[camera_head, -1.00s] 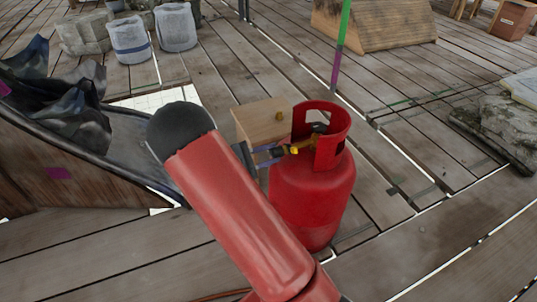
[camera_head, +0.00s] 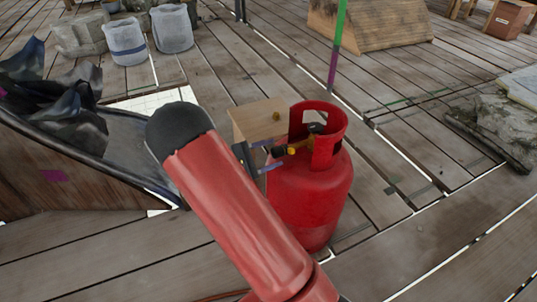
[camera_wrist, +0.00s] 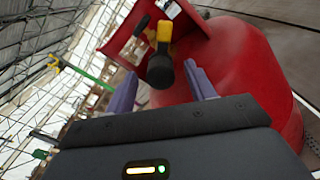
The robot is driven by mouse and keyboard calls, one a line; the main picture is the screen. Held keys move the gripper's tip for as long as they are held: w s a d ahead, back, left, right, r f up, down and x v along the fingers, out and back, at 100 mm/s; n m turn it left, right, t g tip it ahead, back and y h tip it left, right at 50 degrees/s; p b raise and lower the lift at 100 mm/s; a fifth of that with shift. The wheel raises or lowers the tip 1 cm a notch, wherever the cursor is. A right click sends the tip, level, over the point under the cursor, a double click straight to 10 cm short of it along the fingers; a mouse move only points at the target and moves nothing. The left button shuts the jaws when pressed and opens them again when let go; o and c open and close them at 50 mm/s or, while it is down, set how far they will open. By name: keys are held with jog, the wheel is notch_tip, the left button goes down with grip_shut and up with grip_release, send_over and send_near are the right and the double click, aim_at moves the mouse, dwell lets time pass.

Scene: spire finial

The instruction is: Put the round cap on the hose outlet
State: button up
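A black round cap (camera_head: 278,152) sits at the end of the brass hose outlet (camera_head: 293,149) on the red gas cylinder (camera_head: 315,195). In the wrist view the cap (camera_wrist: 160,71) is a dark round end in line with the yellow outlet (camera_wrist: 163,38). Whether it is fully seated cannot be told. My gripper (camera_head: 270,155) is just left of the cap. In the wrist view its two purple fingers stand apart, one on each side of the cap, with gaps showing. The gripper is open and holds nothing. My red arm hides part of the gripper in the head view.
A wooden box (camera_head: 258,122) with a small brass piece (camera_head: 276,116) on top stands behind the gripper. The cylinder's red collar (camera_head: 333,125) rises around the valve. A green and purple pole (camera_head: 338,40) stands behind. Open plank floor lies to the right.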

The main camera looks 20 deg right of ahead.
jog(key=a, duration=0.8)
jog(key=shift+d, duration=0.1)
dwell(0.4)
jog(key=s+d+r+m+g+y, duration=0.25)
jog(key=s+r+m+y, duration=0.35)
jog(key=s+r+y, duration=0.5)
jog(key=s+a+r+m+t+y+p, duration=0.1)
jog(key=s+a+r+m+t+y, duration=0.1)
jog(key=s, duration=0.4)
jog(key=s+a+r+m+t+y+p, duration=0.1)
jog(key=s+a+r+m+t+y, duration=0.1)
jog(key=s+a+r+t+y, duration=0.2)
jog(key=s+t+y, duration=0.1)
jog(key=s+t, duration=0.1)
jog(key=s, duration=0.1)
jog(key=shift+a+r+m, duration=0.15)
jog(key=shift+r+m, duration=0.25)
jog(key=shift+s, duration=0.1)
